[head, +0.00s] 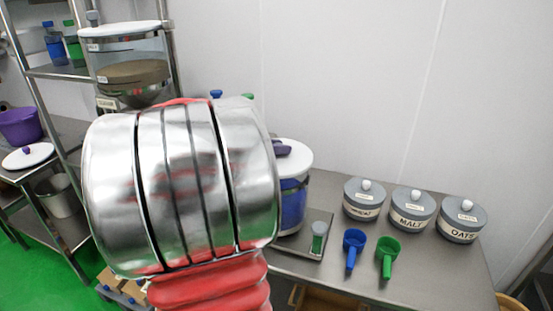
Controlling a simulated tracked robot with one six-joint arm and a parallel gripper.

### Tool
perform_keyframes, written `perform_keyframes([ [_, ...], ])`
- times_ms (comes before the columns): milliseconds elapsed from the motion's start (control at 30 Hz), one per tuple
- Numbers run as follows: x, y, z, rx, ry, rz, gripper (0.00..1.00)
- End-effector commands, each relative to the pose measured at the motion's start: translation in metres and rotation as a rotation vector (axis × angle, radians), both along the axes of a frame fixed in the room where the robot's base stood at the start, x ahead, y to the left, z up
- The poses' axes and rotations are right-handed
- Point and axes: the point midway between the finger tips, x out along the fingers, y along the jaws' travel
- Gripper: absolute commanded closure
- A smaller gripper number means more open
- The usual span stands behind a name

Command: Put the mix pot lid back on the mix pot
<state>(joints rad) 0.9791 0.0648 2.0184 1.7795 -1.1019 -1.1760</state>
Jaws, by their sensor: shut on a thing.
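A blue vessel (292,205) stands on the steel bench just right of my arm, which hides its left part. A white round lid (297,160) is at its top, with a dark purple piece (282,150) partly hidden by my arm. I cannot tell whether the lid is seated. No label shows on this vessel, so I cannot tell if it is the mix pot. Another white lid with a purple knob (27,157) lies on the left bench, near a purple tub (20,125). My gripper is hidden behind my large silver arm link.
Grey lidded jars, including malt (411,211) and oats (459,220), stand at the right. A blue scoop (353,247), a green scoop (386,255) and a small green-filled container (318,238) are in front. A steel shelf with a hopper (128,65) stands at the left.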

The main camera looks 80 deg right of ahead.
Motion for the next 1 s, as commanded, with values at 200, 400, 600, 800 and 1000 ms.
perform_keyframes([
  [200, 0.0, 0.0, -0.001, 0.0, 0.0, 0.001, 1.0],
  [400, 0.001, 0.0, -0.022, 0.001, 0.002, 0.002, 1.0],
  [600, 0.001, 0.0, -0.037, -0.001, 0.0, 0.003, 1.0],
  [800, 0.001, 0.0, -0.037, -0.001, 0.0, 0.003, 1.0],
  [1000, 0.001, 0.0, -0.039, -0.001, -0.001, 0.003, 0.75],
])
